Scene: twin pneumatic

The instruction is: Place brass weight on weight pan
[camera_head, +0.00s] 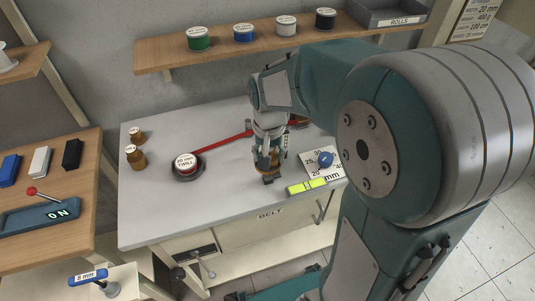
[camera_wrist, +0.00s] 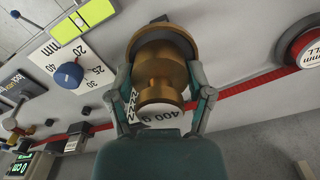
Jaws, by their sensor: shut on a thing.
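My gripper (camera_head: 268,164) is shut on a brass weight (camera_wrist: 160,68), with one finger on each side of it in the wrist view. The weight's end carries a white label that reads 400 g. In the head view the weight is mostly hidden by my gripper, low over the front of the belt table. A small dark part (camera_head: 268,180) shows under my gripper in the head view. I cannot tell whether weight and pan touch.
Two other brass weights (camera_head: 134,156) stand at the table's left. A 20 mm twill roll (camera_head: 187,166) feeds a red strap (camera_head: 222,143) across the table. A blue-knobbed dial (camera_head: 325,159) and yellow-green block (camera_head: 306,186) sit right of my gripper. A spool shelf (camera_head: 220,58) is behind.

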